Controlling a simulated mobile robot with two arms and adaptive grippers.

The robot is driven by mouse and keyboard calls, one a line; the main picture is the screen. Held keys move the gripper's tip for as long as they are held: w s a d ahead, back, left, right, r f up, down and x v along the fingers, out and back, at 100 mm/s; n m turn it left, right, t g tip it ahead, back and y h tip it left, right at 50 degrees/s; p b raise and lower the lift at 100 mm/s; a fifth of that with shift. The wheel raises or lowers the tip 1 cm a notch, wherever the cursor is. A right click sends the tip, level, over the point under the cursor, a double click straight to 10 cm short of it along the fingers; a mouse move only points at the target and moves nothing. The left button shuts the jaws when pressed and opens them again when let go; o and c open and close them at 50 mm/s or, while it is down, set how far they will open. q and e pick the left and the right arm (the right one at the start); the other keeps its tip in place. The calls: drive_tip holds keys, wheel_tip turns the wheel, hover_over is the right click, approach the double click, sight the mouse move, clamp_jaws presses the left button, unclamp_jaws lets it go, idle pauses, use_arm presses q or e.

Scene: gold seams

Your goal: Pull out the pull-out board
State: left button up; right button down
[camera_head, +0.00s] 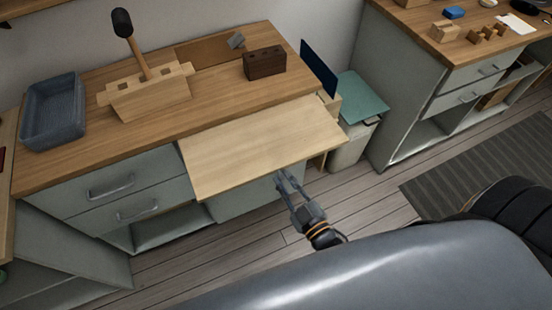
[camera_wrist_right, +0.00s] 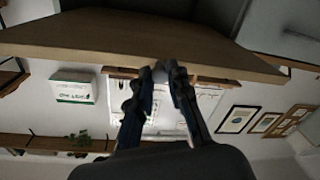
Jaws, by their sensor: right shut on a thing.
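The pull-out board (camera_head: 255,145) is a pale wooden panel that sticks out from the front of the workbench, just below its top. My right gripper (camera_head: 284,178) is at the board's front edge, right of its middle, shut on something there. In the right wrist view the board's underside and edge (camera_wrist_right: 150,45) cross the top, and the gripper's fingertips (camera_wrist_right: 165,72) meet at a small grey part by the edge. The fingers hide most of that part, which seems to be the board's pull. My left gripper is not in view.
The workbench top (camera_head: 215,98) carries a blue-grey tray (camera_head: 54,112), a wooden block with a mallet (camera_head: 145,95) and a dark brown block (camera_head: 265,63). Drawers (camera_head: 112,184) sit left of the board. A light bin (camera_head: 347,150) stands right of it. The floor (camera_head: 375,205) in front is clear.

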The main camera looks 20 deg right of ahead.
drive_tip(key=s, duration=0.3)
drive_tip(key=c, duration=1.3)
unclamp_jaws()
drive_tip(key=shift+o, duration=0.2)
drive_tip(key=s+d, duration=0.1)
drive_tip(key=s, duration=1.1)
drive_tip(key=shift+d, duration=0.25)
